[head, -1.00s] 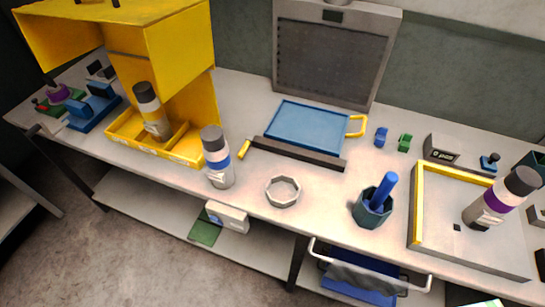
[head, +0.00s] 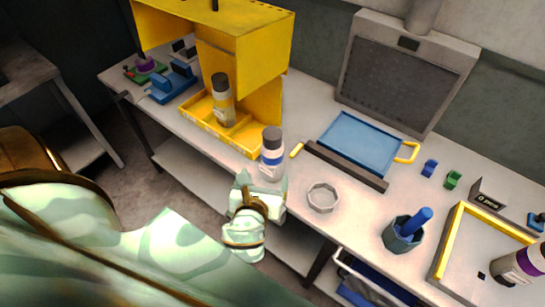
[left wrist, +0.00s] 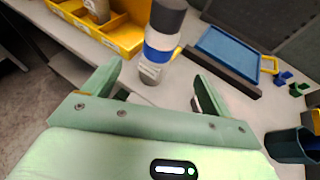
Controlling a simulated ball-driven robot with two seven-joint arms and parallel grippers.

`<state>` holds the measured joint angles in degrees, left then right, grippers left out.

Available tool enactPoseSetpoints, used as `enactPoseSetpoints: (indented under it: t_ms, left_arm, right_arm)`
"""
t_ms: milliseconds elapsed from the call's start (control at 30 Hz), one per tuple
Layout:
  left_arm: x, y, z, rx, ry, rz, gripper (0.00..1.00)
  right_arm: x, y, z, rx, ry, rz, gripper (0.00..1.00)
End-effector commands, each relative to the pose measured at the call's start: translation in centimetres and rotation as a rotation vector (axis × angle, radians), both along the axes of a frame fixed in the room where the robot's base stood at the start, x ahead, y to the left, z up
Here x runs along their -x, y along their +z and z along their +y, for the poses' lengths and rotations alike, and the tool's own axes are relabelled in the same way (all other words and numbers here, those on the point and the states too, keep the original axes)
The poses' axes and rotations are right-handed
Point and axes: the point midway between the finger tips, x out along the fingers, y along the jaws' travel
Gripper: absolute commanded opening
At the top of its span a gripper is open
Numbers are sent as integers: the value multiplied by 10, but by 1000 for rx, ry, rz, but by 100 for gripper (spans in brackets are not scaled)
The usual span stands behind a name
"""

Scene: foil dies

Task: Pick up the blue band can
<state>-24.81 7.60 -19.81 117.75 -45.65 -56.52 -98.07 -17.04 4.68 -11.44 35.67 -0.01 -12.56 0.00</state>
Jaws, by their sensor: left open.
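The blue band can (head: 271,155) is a light grey can with a dark cap and a blue band. It stands upright near the front edge of the table. In the left wrist view the can (left wrist: 158,50) shows beyond the fingertips, between their lines. My left gripper (head: 262,181) is at the table's front edge, just in front of the can, and partly covers its lower part in the head view. In the left wrist view the left gripper (left wrist: 158,78) is open with nothing held. My right gripper is not in view.
A yellow-band can (head: 222,98) stands in the yellow bin (head: 205,127) to the left. A grey ring (head: 323,197) lies right of the blue band can. A dark cup (head: 402,236) and a purple-band can (head: 515,265) stand further right. A blue tray (head: 360,143) lies behind.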

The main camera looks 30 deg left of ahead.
Motion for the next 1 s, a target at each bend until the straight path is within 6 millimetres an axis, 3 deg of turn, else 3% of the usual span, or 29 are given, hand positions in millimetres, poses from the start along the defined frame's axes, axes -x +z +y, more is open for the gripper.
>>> enactPoseSetpoints:
  t_ms: [100,300,533,800,1000]
  left_arm:
    - [-28,-13,11,0,1,-2,85]
    - [-63,-30,26,4,1,-1,85]
    - [-80,-36,33,6,0,0,85]
    - [-116,-48,48,6,1,1,85]
    - [-120,-49,50,7,0,0,85]
  right_arm:
    - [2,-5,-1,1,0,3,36]
    - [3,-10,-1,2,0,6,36]
    - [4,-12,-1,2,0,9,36]
    - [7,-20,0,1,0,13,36]
    - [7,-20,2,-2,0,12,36]
